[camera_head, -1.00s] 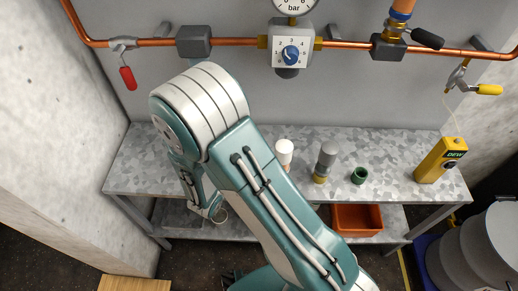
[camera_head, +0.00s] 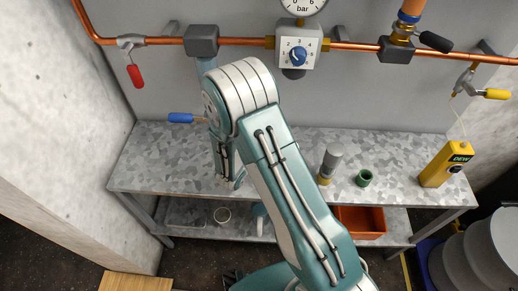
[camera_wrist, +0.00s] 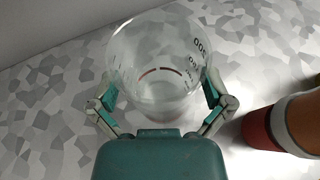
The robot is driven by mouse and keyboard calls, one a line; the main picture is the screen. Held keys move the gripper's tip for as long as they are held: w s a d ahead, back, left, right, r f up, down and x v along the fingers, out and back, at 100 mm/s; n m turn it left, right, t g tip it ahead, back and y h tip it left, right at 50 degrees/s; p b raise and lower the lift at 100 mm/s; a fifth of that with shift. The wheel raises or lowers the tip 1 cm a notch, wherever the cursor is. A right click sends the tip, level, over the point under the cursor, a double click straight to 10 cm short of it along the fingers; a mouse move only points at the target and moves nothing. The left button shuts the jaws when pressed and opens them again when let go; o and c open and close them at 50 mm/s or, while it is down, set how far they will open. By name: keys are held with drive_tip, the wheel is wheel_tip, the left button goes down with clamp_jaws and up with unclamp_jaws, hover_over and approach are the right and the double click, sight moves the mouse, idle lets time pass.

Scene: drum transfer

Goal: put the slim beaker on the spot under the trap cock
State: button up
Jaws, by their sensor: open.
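A clear beaker (camera_wrist: 155,60) with dark graduation marks stands on the speckled bench top in the wrist view. My gripper (camera_wrist: 160,95) is open, with one finger on each side of the beaker's near part. I cannot tell whether the fingers touch it. In the head view my arm hides the beaker and most of the gripper. A blue-handled cock (camera_head: 187,118) shows left of my arm, below a grey block (camera_head: 201,41) on the copper pipe. Any spot beneath it is hidden or too indistinct to tell.
A red and white object (camera_wrist: 285,125) stands close right of the gripper. The metal bench (camera_head: 400,180) bears a grey-topped fitting (camera_head: 330,163), a green ring (camera_head: 364,178) and a yellow device (camera_head: 446,164). The bench's left part (camera_head: 150,165) is clear. An orange bin (camera_head: 362,222) sits below.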

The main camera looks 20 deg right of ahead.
drive_tip(key=c, duration=1)
